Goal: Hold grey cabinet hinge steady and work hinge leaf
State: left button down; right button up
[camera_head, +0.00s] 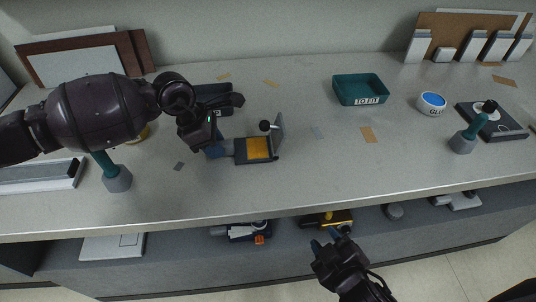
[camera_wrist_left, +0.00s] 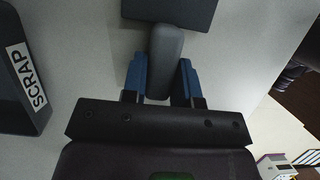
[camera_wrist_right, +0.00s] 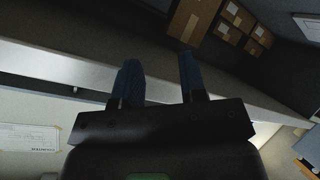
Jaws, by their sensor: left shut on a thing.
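The grey cabinet hinge (camera_head: 240,158) lies on the bench, with an orange panel on its flat base. Its leaf (camera_head: 279,133) stands raised at the right end, with a black knob (camera_head: 264,125) beside it. My left gripper (camera_head: 216,149) is shut on the grey grip at the hinge's left end. In the left wrist view this grip (camera_wrist_left: 166,55) sits between the blue fingers (camera_wrist_left: 164,82), and the dark base (camera_wrist_left: 172,10) is cut off by the frame's top. My right gripper (camera_head: 326,242) is open and empty, low in front of the bench. Its spread fingers (camera_wrist_right: 158,82) show in the right wrist view.
A black SCRAP tray (camera_wrist_left: 22,85) is behind my left gripper. A teal TO FIT tray (camera_head: 360,101), a GLUE pot (camera_head: 432,104) and a teal-handled tool (camera_head: 463,143) stand to the right.

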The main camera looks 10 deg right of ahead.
jog(key=a+r+n, duration=0.1)
jog(key=r, duration=0.1)
jog(key=a+r+n+t, duration=0.1)
jog(key=a+r+n, duration=0.1)
jog(key=a+r+n+t, duration=0.1)
jog(key=r, duration=0.1)
jog(key=shift+w+a+r+n, duration=0.25)
jog(key=shift+a+r+n, duration=0.05)
jog(key=shift+a+r, duration=0.1)
jog(key=n+t+h, duration=0.1)
jog(key=n+t, duration=0.2)
jog(key=n, duration=1.3)
send_near(266, 130)
jog(key=shift+d+f, duration=0.2)
jog(key=shift+f, duration=0.35)
jog(key=n, duration=0.1)
jog(key=w+n, duration=0.1)
jog(key=w+a+r+n, duration=0.1)
jog(key=shift+w+h, duration=0.25)
jog(key=shift+h, duration=0.15)
jog(key=w, duration=0.8)
jog(key=shift+d, duration=0.1)
jog(key=shift+s+d, duration=0.1)
jog(key=shift+s, duration=0.05)
jog(key=c, duration=0.4)
